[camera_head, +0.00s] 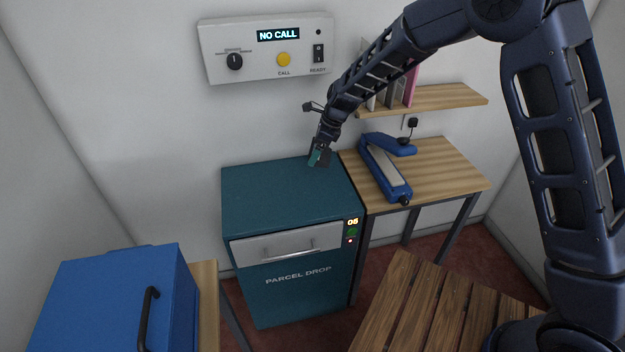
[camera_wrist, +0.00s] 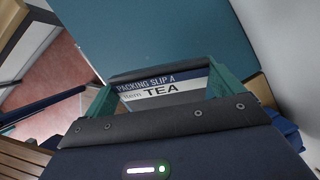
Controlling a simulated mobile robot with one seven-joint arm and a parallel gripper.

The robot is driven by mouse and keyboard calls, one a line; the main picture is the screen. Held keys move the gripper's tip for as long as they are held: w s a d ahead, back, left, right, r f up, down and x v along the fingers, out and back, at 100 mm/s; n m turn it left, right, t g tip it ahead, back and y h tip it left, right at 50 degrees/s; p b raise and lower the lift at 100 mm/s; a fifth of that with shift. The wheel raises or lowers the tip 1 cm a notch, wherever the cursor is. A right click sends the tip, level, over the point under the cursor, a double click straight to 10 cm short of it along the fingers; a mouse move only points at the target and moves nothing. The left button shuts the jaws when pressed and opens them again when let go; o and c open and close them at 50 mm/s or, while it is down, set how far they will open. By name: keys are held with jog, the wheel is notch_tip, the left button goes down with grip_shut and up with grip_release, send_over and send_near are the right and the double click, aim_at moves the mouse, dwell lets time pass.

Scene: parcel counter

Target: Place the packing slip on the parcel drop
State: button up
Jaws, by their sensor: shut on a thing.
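The packing slip (camera_wrist: 160,88) is a white card with a dark blue header, reading "PACKING SLIP A" and "TEA" in the wrist view. My gripper (camera_wrist: 165,84) is shut on it, with a teal finger at each side. In the head view my gripper (camera_head: 319,157) is at the back right of the parcel drop's top; I cannot tell whether it touches. The slip is not clear in that view. The parcel drop (camera_head: 275,190) is a teal cabinet with a flat, bare top and a closed-looking grey drawer front. Its teal surface (camera_wrist: 180,35) lies beyond the slip in the wrist view.
A blue stapler-like device (camera_head: 385,168) lies on the wooden table (camera_head: 445,165) to the right. A wall panel (camera_head: 265,75) reads "NO CALL". A shelf (camera_head: 430,98) with folders is behind my arm. A blue box (camera_head: 110,300) stands at front left.

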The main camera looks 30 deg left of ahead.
aim_at(329, 156)
notch_tip(329, 156, down, 13)
jog(key=shift+r, duration=0.1)
dwell(0.5)
jog(key=shift+f, duration=0.2)
jog(key=o, duration=0.7)
jog(key=shift+c, duration=0.2)
jog(key=shift+r, duration=0.1)
jog(key=v, duration=1.2)
